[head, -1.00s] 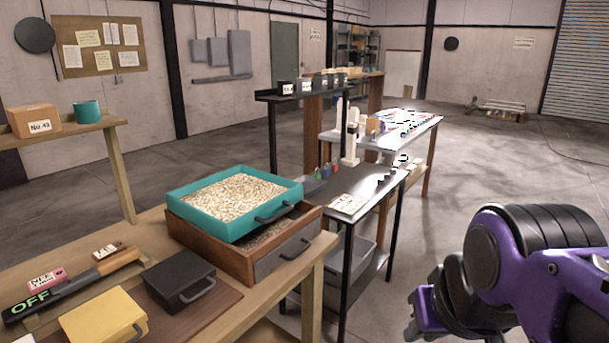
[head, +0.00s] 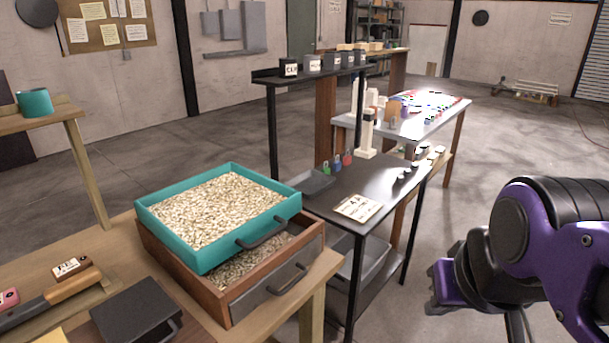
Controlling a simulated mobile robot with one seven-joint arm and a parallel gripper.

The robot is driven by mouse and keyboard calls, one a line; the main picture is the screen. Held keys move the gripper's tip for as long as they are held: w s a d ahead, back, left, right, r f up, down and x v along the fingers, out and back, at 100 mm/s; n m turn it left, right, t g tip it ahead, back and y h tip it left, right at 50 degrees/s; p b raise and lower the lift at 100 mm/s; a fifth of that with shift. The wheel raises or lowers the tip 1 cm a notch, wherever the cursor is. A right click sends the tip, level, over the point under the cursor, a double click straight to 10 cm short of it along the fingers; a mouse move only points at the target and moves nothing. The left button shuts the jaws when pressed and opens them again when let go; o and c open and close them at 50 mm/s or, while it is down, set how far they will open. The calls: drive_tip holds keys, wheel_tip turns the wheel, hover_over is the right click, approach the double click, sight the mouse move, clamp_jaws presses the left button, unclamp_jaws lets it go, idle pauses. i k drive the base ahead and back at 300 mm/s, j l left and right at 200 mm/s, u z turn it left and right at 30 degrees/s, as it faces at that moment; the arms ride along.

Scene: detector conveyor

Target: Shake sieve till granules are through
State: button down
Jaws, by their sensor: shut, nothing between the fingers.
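The teal sieve (head: 156,229) rests on top of a brown wooden box (head: 187,286) at the front of the wooden bench. Pale granules (head: 215,205) fill the sieve. More granules (head: 245,268) lie in the box below it. The sieve has a dark handle (head: 262,233) on its near right side; the box has its own handle on a grey front. My gripper (head: 440,288) is at the right, over the floor, well apart from the sieve. It is shut and empty. Its fingertips are small and partly hidden by the purple arm.
A dark table (head: 340,190) with a grey tray, small coloured locks and a label card stands right of the box. A black lidded box (head: 135,318) lies at the lower left. A shelf with a teal cup (head: 35,102) is at left. The floor between tables and arm is clear.

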sight(207, 218)
drive_tip(key=i+l+u, duration=0.1)
drive_tip(key=i+u, duration=0.25)
drive_tip(key=i+l+u, duration=0.2)
drive_tip(key=u, duration=0.15)
